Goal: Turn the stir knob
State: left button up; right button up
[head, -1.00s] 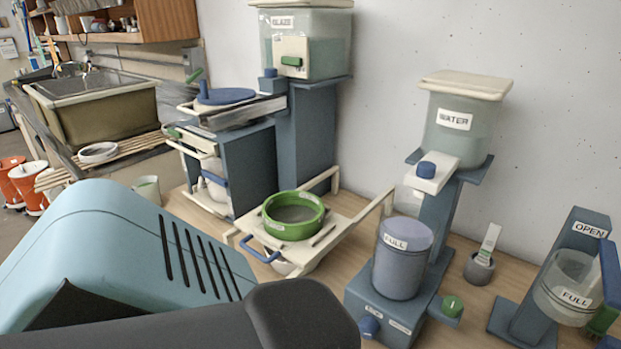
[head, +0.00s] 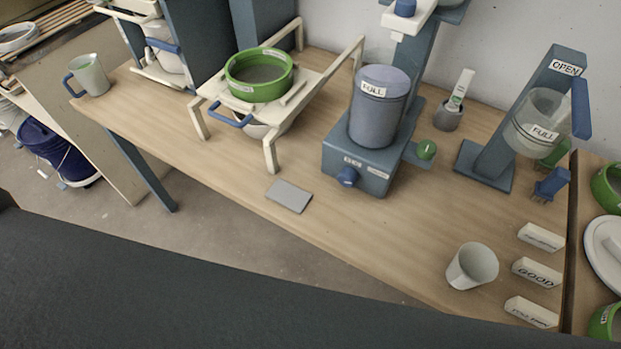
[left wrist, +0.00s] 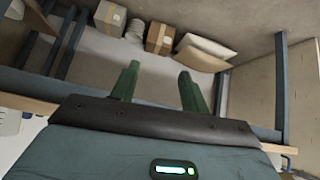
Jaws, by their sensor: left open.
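A mixing stand with a blue base holds a grey-blue bucket marked FULL (head: 380,108) in the middle of the table in the head view. A round blue knob (head: 347,177) sticks out of the front of its base, below small labels too blurred to read. A green knob (head: 427,149) sits on the stand's right side. I cannot read which knob is the stir one. My left gripper (left wrist: 160,82) shows only in the left wrist view, its two green fingers apart and empty, away from both knobs. My right gripper is in neither view.
A green sieve (head: 259,75) rests on a white frame left of the stand. A grey card (head: 289,195) lies near the table's front edge; a white cup (head: 471,267) stands front right. The left wrist view shows cardboard boxes (left wrist: 160,38) and blue posts near the gripper.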

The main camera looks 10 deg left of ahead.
pick_arm(q)
jog(key=shift+o, duration=1.2)
jog(key=shift+w+d+r+n, duration=0.1)
jog(key=shift+w+d+n, duration=0.15)
jog(key=shift+w+n, duration=0.15)
jog(key=w+d+r+n+t+h+b, duration=0.4)
jog(key=w+d+r+n+h, duration=0.5)
jog(key=w+d+r+n, duration=0.5)
jog(key=n+t+y, duration=0.5)
jog(key=n, duration=1.4)
send_near(344, 182)
jog(key=shift+w+d+r+b, duration=0.2)
jog(key=shift+w+d+b, duration=0.1)
jog(key=shift+d, duration=0.1)
jog(key=shift+w+a+f+n, duration=0.15)
jog(key=shift+w+n, duration=0.1)
jog(key=shift+n, duration=0.45)
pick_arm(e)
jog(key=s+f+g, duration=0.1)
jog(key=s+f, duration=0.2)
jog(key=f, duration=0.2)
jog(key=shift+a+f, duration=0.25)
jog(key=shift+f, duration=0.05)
